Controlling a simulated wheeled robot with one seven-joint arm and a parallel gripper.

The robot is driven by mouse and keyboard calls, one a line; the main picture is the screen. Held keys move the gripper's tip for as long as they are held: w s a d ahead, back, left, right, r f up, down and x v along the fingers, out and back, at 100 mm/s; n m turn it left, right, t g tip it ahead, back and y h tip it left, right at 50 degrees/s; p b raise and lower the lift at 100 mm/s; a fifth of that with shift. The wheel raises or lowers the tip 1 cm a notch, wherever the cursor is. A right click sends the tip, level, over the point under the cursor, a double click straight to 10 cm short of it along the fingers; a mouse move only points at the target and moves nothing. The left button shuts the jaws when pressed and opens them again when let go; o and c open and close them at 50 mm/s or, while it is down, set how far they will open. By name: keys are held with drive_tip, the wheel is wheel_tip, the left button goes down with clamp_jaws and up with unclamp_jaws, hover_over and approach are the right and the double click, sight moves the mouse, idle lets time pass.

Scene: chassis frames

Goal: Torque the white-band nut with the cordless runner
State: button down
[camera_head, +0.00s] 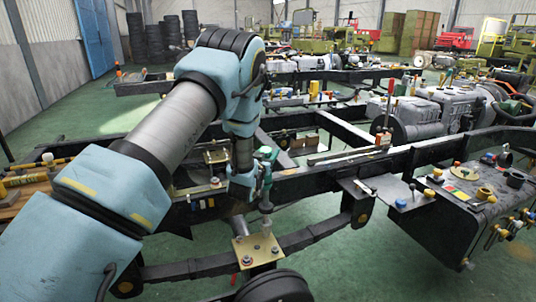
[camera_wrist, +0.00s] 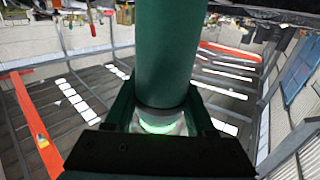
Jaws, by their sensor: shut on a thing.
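My gripper (camera_head: 256,174) is shut on the green cordless runner (camera_head: 266,186), beside the dark chassis rail. The runner hangs upright with its dark nose pointing down over a brass-coloured plate (camera_head: 243,249). In the wrist view the runner's green body (camera_wrist: 168,50) stands between my fingers, with a lit green ring at its base. Several small fasteners sit on the plate, one with red at its base. I cannot make out a white band on any of them. Whether the runner's nose touches a nut is too small to tell.
The chassis rail (camera_head: 310,181) runs behind the runner, and a leaf spring (camera_head: 190,269) passes near the plate. A dark tank (camera_head: 476,212) with caps and fittings stands at right. A grey engine (camera_head: 440,108) sits farther back. Green floor (camera_head: 365,262) is clear at front right.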

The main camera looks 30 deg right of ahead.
drive_tip(key=shift+f+b, duration=1.5)
drive_tip(key=shift+b, duration=0.35)
idle(2.1)
drive_tip(key=shift+s+a+f+b, duration=0.1)
drive_tip(key=shift+f+b, duration=0.4)
drive_tip(key=shift+b, duration=0.1)
idle(1.1)
drive_tip(key=shift+r, duration=0.25)
idle(0.8)
drive_tip(key=shift+r+p, duration=0.3)
drive_tip(key=shift+r, duration=1.45)
